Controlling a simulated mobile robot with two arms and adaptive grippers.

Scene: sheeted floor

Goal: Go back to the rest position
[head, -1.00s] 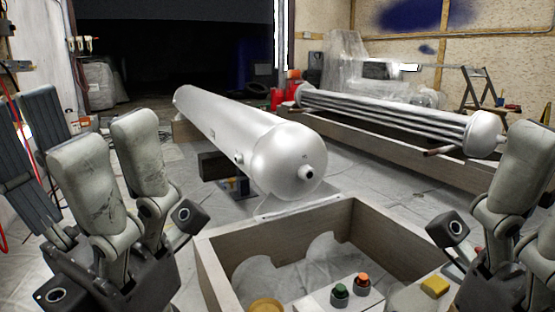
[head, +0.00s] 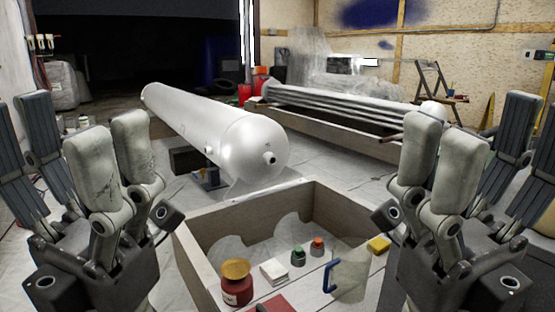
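My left gripper (head: 62,130) stands upright at the left of the head view. Its pale and dark-padded fingers are spread with a gap between them, and I see nothing in it. My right gripper (head: 468,130) stands upright at the right in a similar pose, also spread and with nothing visible in it. Both grippers are raised at either side of an open wooden crate (head: 190,262), apart from its contents. The lower parts of both arms are out of frame.
The crate holds a red jar (head: 237,291), a white block (head: 274,272), green-topped (head: 298,256) and orange-topped (head: 317,247) items, a blue-handled clear vessel (head: 350,278) and a yellow block (head: 379,245). Beyond are a white tank (head: 205,120) and tube bundle (head: 340,106).

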